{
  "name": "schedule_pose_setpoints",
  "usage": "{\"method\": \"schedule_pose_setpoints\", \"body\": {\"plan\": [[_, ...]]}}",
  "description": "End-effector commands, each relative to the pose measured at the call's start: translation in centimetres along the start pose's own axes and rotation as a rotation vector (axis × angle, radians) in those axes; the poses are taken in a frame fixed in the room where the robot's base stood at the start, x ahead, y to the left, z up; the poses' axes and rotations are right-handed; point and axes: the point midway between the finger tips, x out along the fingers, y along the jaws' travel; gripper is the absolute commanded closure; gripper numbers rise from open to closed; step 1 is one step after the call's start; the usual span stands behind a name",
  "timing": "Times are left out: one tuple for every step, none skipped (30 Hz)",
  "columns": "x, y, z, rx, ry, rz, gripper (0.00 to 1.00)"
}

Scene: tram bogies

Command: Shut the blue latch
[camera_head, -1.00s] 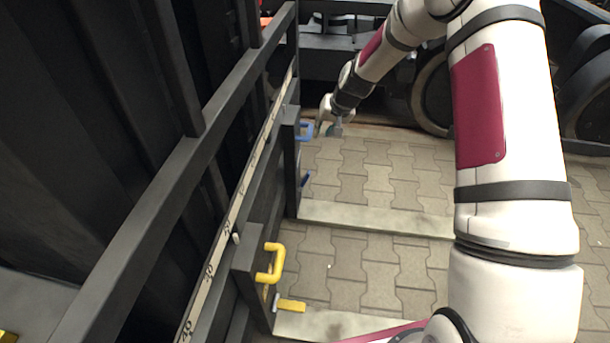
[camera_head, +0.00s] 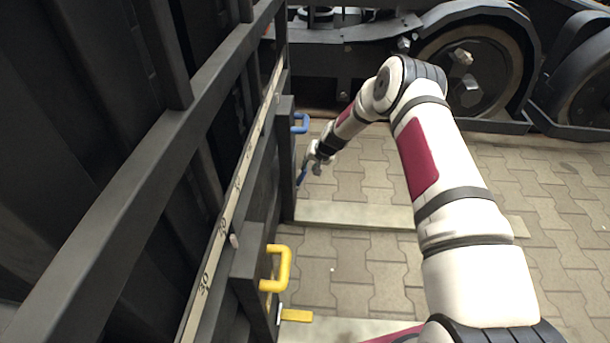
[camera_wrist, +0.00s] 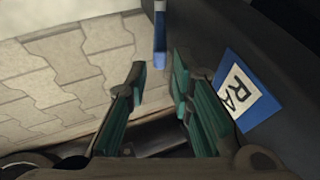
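The blue latch (camera_head: 302,173) is a narrow blue lever on the dark panel at the left, below a blue handle (camera_head: 300,124). In the wrist view the blue latch (camera_wrist: 160,36) reaches down from the top edge, and its lighter blue end lies at the gap between my fingertips. My gripper (camera_wrist: 159,74) is open, with one green-padded finger on each side of that gap. I cannot tell whether either finger touches the latch. In the head view my gripper (camera_head: 314,164) is right beside the latch and partly covers its surroundings.
A blue label with letters (camera_wrist: 247,92) is on the dark panel close to my right finger. A yellow handle (camera_head: 277,268) and a yellow latch (camera_head: 296,315) are nearer on the panel. A wheeled bogie (camera_head: 470,75) stands behind. Paved floor (camera_head: 370,265) lies open right of the panel.

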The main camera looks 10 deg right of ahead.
Motion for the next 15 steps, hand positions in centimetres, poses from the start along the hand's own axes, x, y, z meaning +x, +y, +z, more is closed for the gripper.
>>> {"method": "schedule_pose_setpoints", "body": {"plan": [[1.4,0.1,0.2,-0.002,0.001,0.000,0.78],[1.9,0.1,0.2,-0.003,0.000,0.001,0.78],[2.7,0.1,0.2,-0.003,-0.001,0.001,0.78],[3.2,0.1,0.2,-0.003,0.001,0.001,0.78],[3.6,0.1,0.2,-0.002,0.000,0.001,0.78],[4.2,0.1,0.2,-0.002,0.000,0.000,0.78],[4.6,0.1,0.2,-0.002,0.000,0.000,0.78],[4.9,0.1,0.1,-0.001,0.001,0.000,0.78],[5.3,0.1,0.1,-0.001,0.000,0.001,0.78],[5.6,0.1,0.1,0.000,0.001,0.001,0.78],[5.8,0.1,0.1,0.000,0.000,0.001,0.78],[6.0,0.1,0.1,0.000,0.000,0.001,0.78],[6.1,0.1,0.0,0.000,0.000,0.000,0.78],[6.3,0.0,0.0,-0.001,0.000,0.000,0.78],[6.4,0.0,0.1,-0.001,0.000,0.000,0.78]]}}
